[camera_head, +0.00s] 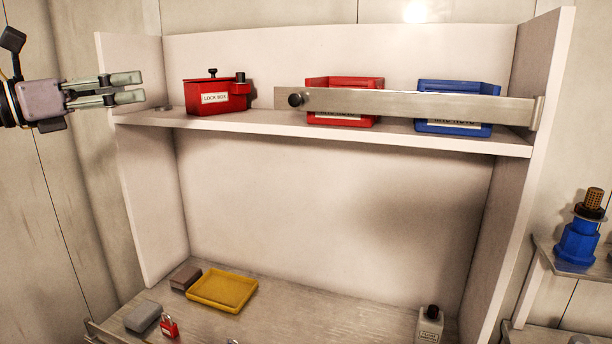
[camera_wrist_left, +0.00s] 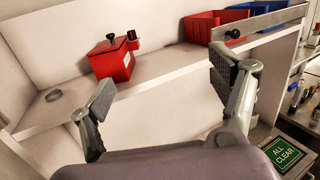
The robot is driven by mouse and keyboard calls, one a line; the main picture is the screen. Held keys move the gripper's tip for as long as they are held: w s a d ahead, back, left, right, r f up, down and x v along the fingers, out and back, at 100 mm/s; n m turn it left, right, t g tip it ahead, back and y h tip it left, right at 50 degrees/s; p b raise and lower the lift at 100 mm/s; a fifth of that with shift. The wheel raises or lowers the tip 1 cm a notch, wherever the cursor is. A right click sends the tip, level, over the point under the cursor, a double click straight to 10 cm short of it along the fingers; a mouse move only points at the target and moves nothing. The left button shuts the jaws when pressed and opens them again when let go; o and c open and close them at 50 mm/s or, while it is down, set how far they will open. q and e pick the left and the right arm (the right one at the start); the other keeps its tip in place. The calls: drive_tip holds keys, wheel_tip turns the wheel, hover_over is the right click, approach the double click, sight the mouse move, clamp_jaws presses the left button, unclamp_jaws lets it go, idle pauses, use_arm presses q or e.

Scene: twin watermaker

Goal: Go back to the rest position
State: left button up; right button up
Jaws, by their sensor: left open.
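My left gripper (camera_head: 140,87) comes in from the left at the height of the upper shelf, beside the shelf unit's left side panel. In the left wrist view its two fingers (camera_wrist_left: 160,90) stand wide apart with nothing between them. The red lock box (camera_head: 215,97) stands on the upper shelf to the right of the gripper, apart from it. It also shows in the left wrist view (camera_wrist_left: 113,60), beyond the fingers. My right gripper is in neither view.
A metal bar (camera_head: 410,104) crosses before a red bin (camera_head: 345,82) and a blue bin (camera_head: 459,87) on the upper shelf (camera_head: 260,125). Below are a yellow tray (camera_head: 222,290), a red padlock (camera_head: 169,326) and a bottle (camera_head: 430,325). A blue fitting (camera_head: 578,242) stands at right.

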use_arm(q)
drive_tip(key=w+d+f+n+t+h, duration=0.2)
drive_tip(key=d+f+n+t+h, duration=0.2)
drive_tip(key=d+f+n, duration=0.55)
drive_tip(key=s+a+f+n+y, duration=0.3)
drive_tip(key=f+n+y, duration=0.7)
drive_tip(key=f+n, duration=0.45)
drive_tip(key=s+a+f+n+y, duration=0.2)
drive_tip(key=f+n+y, duration=0.85)
drive_tip(key=f, duration=0.75)
drive_tip(key=s+f+n+g+h, duration=0.1)
drive_tip(key=s+f+n+g, duration=0.5)
drive_tip(key=s+f, duration=0.65)
drive_tip(key=s+d+f+n+g+h, duration=0.1)
drive_tip(key=s+d+f+g, duration=0.1)
drive_tip(key=s+f+g, duration=0.5)
drive_tip(key=s+d+f+n+g+h, duration=0.1)
drive_tip(key=s+d+f+h, duration=0.2)
drive_tip(key=s, duration=0.8)
wheel_tip(320, 180, down, 26)
drive_tip(key=s+g+y, duration=0.1)
drive_tip(key=y, duration=0.1)
drive_tip(key=s+a+f+g, duration=0.1)
drive_tip(key=s+a+f, duration=0.2)
drive_tip(key=s+f, duration=1.3)
drive_tip(key=shift+s, duration=0.25)
